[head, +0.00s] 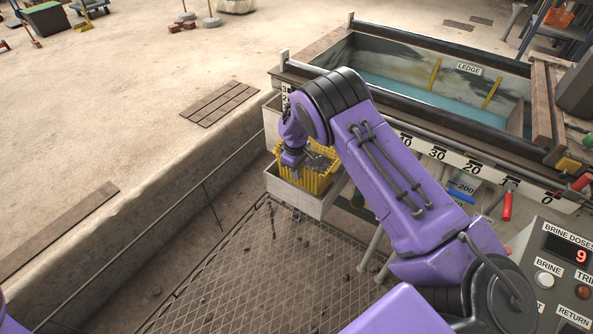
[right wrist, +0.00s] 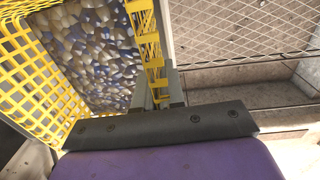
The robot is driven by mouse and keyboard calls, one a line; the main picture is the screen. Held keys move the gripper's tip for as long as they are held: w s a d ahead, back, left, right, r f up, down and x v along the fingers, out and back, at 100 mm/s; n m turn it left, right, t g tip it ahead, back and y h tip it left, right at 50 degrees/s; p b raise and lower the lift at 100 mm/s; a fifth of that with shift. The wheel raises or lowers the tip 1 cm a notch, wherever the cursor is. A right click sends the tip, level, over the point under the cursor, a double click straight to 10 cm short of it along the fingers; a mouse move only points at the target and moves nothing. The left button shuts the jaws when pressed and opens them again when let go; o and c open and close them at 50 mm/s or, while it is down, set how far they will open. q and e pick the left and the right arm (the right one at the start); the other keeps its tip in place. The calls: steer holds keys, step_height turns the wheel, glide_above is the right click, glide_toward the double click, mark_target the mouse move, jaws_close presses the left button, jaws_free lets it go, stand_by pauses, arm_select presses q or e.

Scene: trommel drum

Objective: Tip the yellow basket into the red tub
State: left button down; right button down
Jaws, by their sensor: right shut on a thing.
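The yellow basket (head: 319,183) is in a pale open box at the middle of the head view, partly hidden by my right arm. In the right wrist view the mesh basket (right wrist: 60,92) holds many pebble-like pieces, cream, grey and purplish. My right gripper (head: 293,163) is shut on the basket's near rim; in the right wrist view its fingers (right wrist: 160,88) pinch the yellow wall. I cannot tell whether the basket touches the box floor. My left gripper is out of view. I make out no red tub.
The pale box (head: 300,200) stands against a long trough (head: 430,110) of blue-green liquid. A mesh walkway (head: 250,270) lies in front. A control panel (head: 560,265) reads 9 at the right. Red-handled (head: 506,207) and blue-handled levers stand by the numbered scale.

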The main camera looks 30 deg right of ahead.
steer(key=s+a+r+p, duration=0.5)
steer(key=s+r+p, duration=0.4)
steer(key=r, duration=0.4)
steer(key=shift+s+a+p, duration=0.15)
steer(key=shift+s+p, duration=0.2)
steer(key=shift+s, duration=0.25)
